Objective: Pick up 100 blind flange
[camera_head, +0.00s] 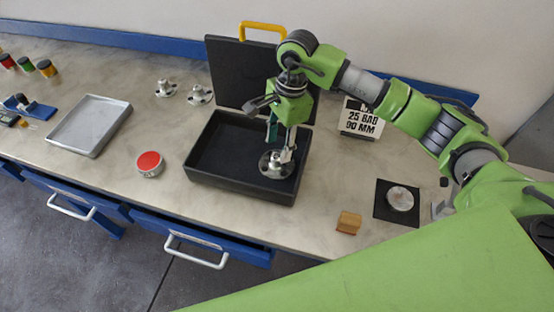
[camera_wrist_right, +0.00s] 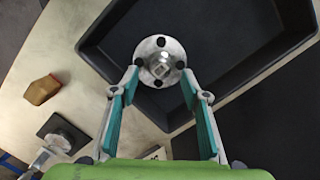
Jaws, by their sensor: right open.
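A silver round flange (camera_head: 277,164) with a raised hub and several bolt holes lies in the right part of the open black case (camera_head: 225,186). It also shows in the right wrist view (camera_wrist_right: 160,62), just beyond the fingertips. No "100" marking is readable on it. My right gripper (camera_head: 281,150) points down over this flange. In the wrist view the right gripper (camera_wrist_right: 160,74) is open, its teal-padded fingers apart on either side below the flange, with nothing between them. Whether a fingertip touches the flange is unclear. My left gripper is not in view.
The case lid stands up behind it, with a yellow handle (camera_head: 262,27). A red-topped tin (camera_head: 150,163), metal tray (camera_head: 90,124), two small flanges (camera_head: 166,88) and (camera_head: 199,94), wooden block (camera_head: 348,222), disc on a black pad (camera_head: 399,198) and sign (camera_head: 362,118) stand around.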

